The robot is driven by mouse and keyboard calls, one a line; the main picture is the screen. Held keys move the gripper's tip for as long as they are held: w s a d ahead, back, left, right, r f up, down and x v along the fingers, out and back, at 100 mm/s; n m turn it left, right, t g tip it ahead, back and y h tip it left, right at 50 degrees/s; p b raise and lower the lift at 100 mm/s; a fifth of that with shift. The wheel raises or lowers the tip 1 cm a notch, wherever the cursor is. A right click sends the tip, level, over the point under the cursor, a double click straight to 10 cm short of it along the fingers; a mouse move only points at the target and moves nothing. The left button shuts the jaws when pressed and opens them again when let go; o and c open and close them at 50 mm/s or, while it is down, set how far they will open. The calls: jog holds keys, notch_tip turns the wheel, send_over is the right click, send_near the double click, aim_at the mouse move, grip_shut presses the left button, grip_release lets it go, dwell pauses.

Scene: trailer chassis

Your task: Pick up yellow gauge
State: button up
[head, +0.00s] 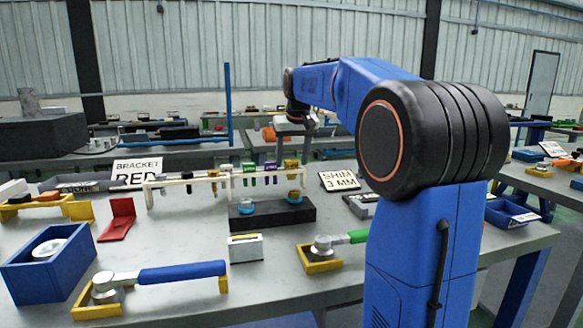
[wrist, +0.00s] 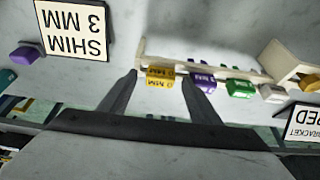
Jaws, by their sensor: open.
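The yellow gauge (wrist: 160,80) shows between the fingertips of my gripper (wrist: 160,75) in the wrist view. In the head view the yellow gauge (head: 291,164) hangs at the right end of a cream rack (head: 185,181), under my gripper (head: 294,146). My gripper is open, with one finger to each side of the gauge; I cannot tell whether either touches it. A purple gauge (wrist: 202,82) hangs close beside the right finger in the wrist view, and a green gauge (wrist: 240,89) is further along the rack.
A black block (head: 272,216) with round pieces on it stands in front of the rack. A "SHIM 3 MM" sign (head: 340,180) stands to the right. A blue-handled tool (head: 180,272) and a blue bin (head: 48,270) are at the front left.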

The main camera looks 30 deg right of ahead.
jog(key=shift+c, duration=0.6)
jog(key=c, duration=1)
jog(key=shift+c, duration=0.2)
jog(key=shift+r, duration=0.1)
